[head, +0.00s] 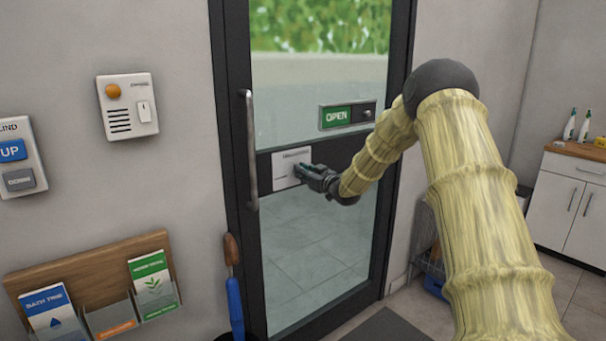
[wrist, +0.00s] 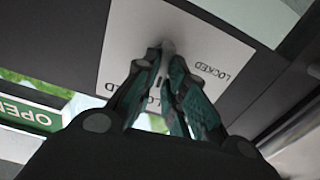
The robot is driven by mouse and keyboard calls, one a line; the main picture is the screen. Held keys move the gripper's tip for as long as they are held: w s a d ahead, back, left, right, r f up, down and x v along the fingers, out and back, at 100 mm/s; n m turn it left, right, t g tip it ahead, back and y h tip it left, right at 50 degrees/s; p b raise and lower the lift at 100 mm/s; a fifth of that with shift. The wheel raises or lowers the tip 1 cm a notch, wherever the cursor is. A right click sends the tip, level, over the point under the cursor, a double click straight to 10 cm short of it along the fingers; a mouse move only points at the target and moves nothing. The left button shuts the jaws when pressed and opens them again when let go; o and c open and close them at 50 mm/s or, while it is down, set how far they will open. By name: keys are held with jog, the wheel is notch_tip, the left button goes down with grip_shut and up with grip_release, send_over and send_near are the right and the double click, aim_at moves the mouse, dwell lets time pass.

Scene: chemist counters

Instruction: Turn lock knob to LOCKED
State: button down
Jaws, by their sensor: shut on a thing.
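The white lock plate (head: 285,172) is on the dark crossbar of the glass door. In the wrist view, the plate (wrist: 128,50) has LOCKED printed on its right side and a partly hidden word ending in LOCKED on its lower left. My gripper (head: 299,169) is at the plate. In the wrist view, my gripper (wrist: 167,52) has its two fingers shut on the small grey lock knob (wrist: 167,46). The fingers hide most of the knob, so I cannot tell which word it points to. In the head view the knob is hidden.
A green OPEN sign (head: 337,117) is above and right of the plate. A vertical door handle (head: 250,150) stands left of it. An intercom (head: 128,104), blind buttons (head: 15,151) and a leaflet rack (head: 75,262) are on the left wall. A white cabinet (head: 570,205) stands right.

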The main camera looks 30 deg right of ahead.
jog(key=n+b, duration=0.3)
jog(key=n, duration=0.2)
jog(key=f+n+b, duration=0.1)
jog(key=n+b, duration=0.3)
jog(key=n, duration=0.2)
jog(key=a+n+b, duration=0.1)
jog(key=n+b, duration=0.2)
jog(key=n, duration=0.2)
jog(key=shift+f+n+b, duration=0.15)
jog(key=shift+n+b, duration=0.15)
dwell(0.4)
jog(key=c, duration=1.5)
grip_release()
jog(key=shift+s, duration=0.1)
jog(key=s, duration=0.8)
jog(key=s+d, duration=0.1)
jog(key=s, duration=0.3)
